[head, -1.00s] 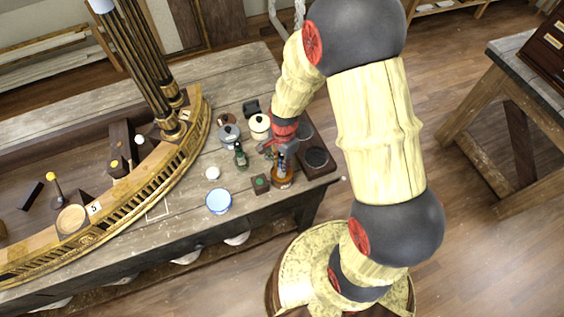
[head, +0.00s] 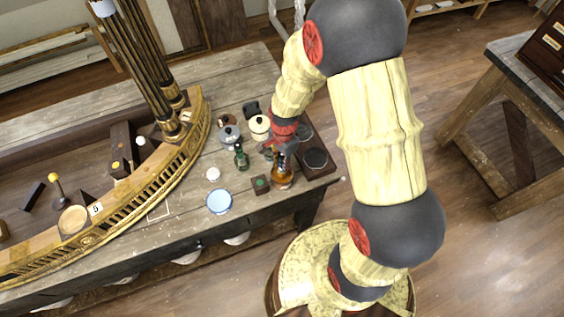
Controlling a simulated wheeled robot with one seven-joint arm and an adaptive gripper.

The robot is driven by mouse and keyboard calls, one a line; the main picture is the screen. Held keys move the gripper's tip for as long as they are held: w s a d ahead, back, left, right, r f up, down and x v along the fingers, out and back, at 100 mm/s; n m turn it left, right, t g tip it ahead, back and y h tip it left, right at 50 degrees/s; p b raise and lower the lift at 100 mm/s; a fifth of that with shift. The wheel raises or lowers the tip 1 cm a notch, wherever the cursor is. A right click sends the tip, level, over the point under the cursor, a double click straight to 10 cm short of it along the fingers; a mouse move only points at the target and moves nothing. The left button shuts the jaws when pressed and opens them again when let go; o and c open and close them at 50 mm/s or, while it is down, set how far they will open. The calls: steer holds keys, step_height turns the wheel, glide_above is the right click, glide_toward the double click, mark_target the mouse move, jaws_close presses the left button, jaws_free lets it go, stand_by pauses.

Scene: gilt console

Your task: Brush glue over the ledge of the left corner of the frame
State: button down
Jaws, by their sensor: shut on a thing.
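My gripper (head: 283,152) is at the right end of the bench, directly above an amber glass jar (head: 281,178). It is shut on a thin thing that appears to be the glue brush, over or in the jar's mouth. The brush's bristles are hidden, and I cannot tell whether they touch the glue.
A green bottle (head: 241,158), a blue-rimmed bowl (head: 219,201), a small dark box (head: 261,185), a white jar (head: 213,174) and lidded pots (head: 259,127) crowd the bench near my gripper. Dark gilt legs (head: 155,75) rise from the frame. The bench's front edge is close to the jar.

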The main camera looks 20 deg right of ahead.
steer(key=shift+r+p, duration=2.05)
steer(key=shift+r, duration=0.95)
